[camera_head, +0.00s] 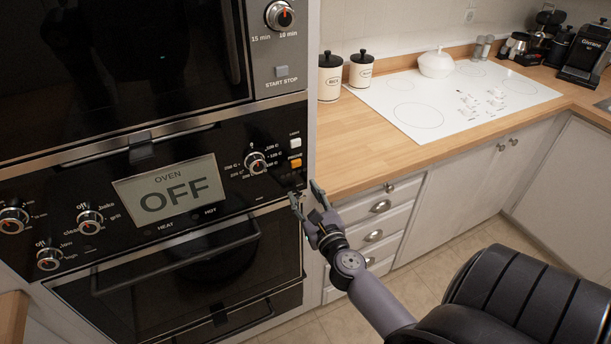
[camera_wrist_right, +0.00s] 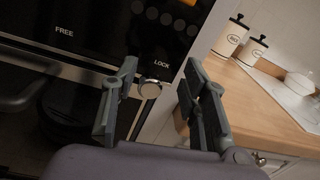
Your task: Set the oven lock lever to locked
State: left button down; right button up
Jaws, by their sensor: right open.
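The wall oven's black control panel (camera_head: 110,215) fills the left of the head view, with its display reading OFF. In the right wrist view the words FREE and LOCK are printed on the panel. A small round silver knob, seemingly the end of the lock lever (camera_wrist_right: 150,88), is just below the word LOCK. My right gripper (camera_head: 306,194) is at the lower right corner of the panel. It is open, and in the wrist view its fingers (camera_wrist_right: 160,75) stand on either side of the knob. Contact cannot be told. My left gripper is out of view.
The oven door handle (camera_head: 175,255) runs below the panel. A wooden counter (camera_head: 365,150) with two canisters (camera_head: 345,72) and a white cooktop (camera_head: 450,95) lies to the right. Drawers (camera_head: 375,225) are beneath it, close to my right arm.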

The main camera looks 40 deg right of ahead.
aim_at(299, 161)
notch_tip(299, 161, up, 9)
jog(key=shift+f, duration=0.2)
dwell(0.6)
